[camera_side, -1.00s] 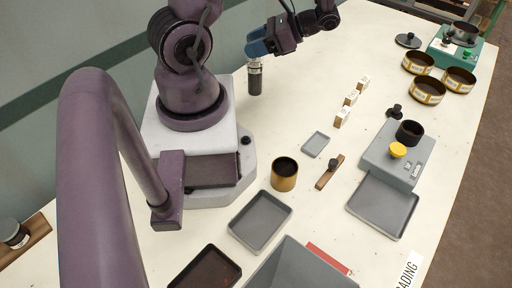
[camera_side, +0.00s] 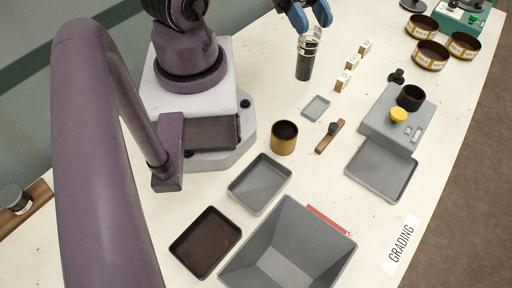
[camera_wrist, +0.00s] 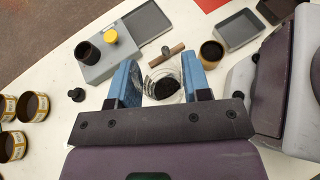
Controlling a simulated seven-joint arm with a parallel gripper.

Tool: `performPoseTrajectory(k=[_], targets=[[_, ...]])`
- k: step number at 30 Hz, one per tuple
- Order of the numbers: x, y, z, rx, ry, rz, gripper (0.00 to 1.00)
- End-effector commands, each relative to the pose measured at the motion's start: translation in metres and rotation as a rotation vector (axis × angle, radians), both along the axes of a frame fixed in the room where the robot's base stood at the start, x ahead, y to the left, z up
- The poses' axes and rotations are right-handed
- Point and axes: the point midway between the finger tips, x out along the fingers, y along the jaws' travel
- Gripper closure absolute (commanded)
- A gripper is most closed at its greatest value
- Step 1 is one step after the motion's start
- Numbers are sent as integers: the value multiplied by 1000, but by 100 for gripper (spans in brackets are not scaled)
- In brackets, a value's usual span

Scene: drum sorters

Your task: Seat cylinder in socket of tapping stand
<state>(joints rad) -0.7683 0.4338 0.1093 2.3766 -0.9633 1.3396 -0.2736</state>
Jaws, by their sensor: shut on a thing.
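A clear cylinder (camera_side: 305,62) with dark grains in its lower part hangs upright from my gripper (camera_side: 310,24). The gripper's blue fingers are shut on its upper end. In the wrist view the cylinder (camera_wrist: 164,86) shows end-on between the fingers (camera_wrist: 163,80), with dark contents inside. The grey tapping stand (camera_side: 378,128) is to the right of the cylinder, with a black round socket (camera_side: 411,97) and a yellow button (camera_side: 399,114). The socket (camera_wrist: 88,54) looks empty and is well apart from the cylinder. Whether the cylinder clears the table is hard to tell.
Small lettered blocks (camera_side: 354,62) stand between cylinder and stand. A small grey tray (camera_side: 316,108), a wooden piece with a black knob (camera_side: 330,136) and a brass cup (camera_side: 284,138) lie nearer the camera. A black knob (camera_side: 397,76) sits behind the stand.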

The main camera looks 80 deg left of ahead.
Motion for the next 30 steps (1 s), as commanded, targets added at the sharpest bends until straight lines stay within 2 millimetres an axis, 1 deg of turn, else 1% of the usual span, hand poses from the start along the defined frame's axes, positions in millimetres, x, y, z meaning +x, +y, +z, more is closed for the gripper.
performPoseTrajectory(k=[1, 3, 9, 16, 22, 25, 30], targets=[[3, 0, 2, 1, -2, 25, 95], [5, -1, 0, -1, 0, 47, 95], [4, -1, -27, -4, 4, 54, 95], [4, -1, -45, -2, 2, 51, 95], [4, -1, -69, -3, 2, 50, 95], [4, -1, -74, -2, -1, 50, 95], [5, -1, -75, 1, -2, 49, 95]])
